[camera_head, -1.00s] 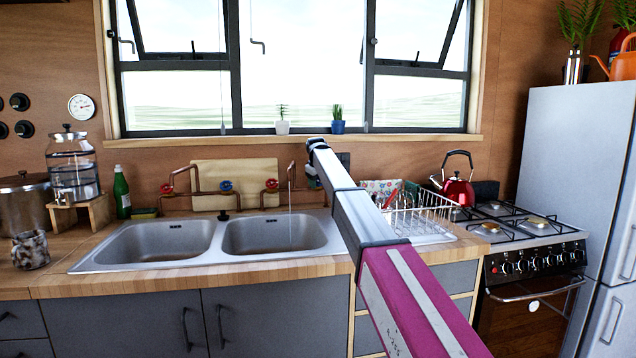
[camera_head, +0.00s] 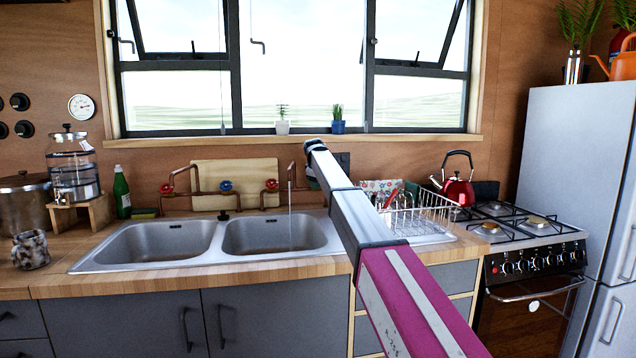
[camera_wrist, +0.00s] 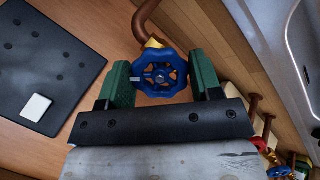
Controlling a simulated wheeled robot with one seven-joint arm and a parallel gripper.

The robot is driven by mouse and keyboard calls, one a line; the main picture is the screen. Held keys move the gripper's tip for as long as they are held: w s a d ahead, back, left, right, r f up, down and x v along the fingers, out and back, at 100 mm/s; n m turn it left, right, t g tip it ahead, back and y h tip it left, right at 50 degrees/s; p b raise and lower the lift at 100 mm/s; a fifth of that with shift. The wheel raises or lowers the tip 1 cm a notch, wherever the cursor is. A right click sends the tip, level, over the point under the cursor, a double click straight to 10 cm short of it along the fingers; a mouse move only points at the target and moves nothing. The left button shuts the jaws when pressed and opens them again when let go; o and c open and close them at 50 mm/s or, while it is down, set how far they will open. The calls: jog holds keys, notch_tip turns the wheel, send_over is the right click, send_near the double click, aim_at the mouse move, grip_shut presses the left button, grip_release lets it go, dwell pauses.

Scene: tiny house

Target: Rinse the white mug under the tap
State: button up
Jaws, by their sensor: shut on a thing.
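My gripper (camera_wrist: 161,78) has its two green fingers on either side of a blue tap wheel (camera_wrist: 160,73) on a copper pipe and is shut on it. In the head view my arm hides this wheel and most of the gripper. A thin stream of water (camera_head: 290,228) falls from the copper spout (camera_head: 291,176) into the right basin (camera_head: 262,235) of the double sink. I cannot make out a white mug in either view.
The left basin (camera_head: 150,243) is empty. A wire dish rack (camera_head: 425,215) stands right of the sink, beside a red kettle (camera_head: 458,191) on the stove. A green bottle (camera_head: 122,192), a glass dispenser (camera_head: 72,172) and a patterned jar (camera_head: 30,250) stand on the left.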

jog(key=o, duration=0.9)
jog(key=v, duration=1)
jog(key=shift+s+r, duration=0.2)
jog(key=shift+r, duration=0.15)
jog(key=shift+s, duration=0.1)
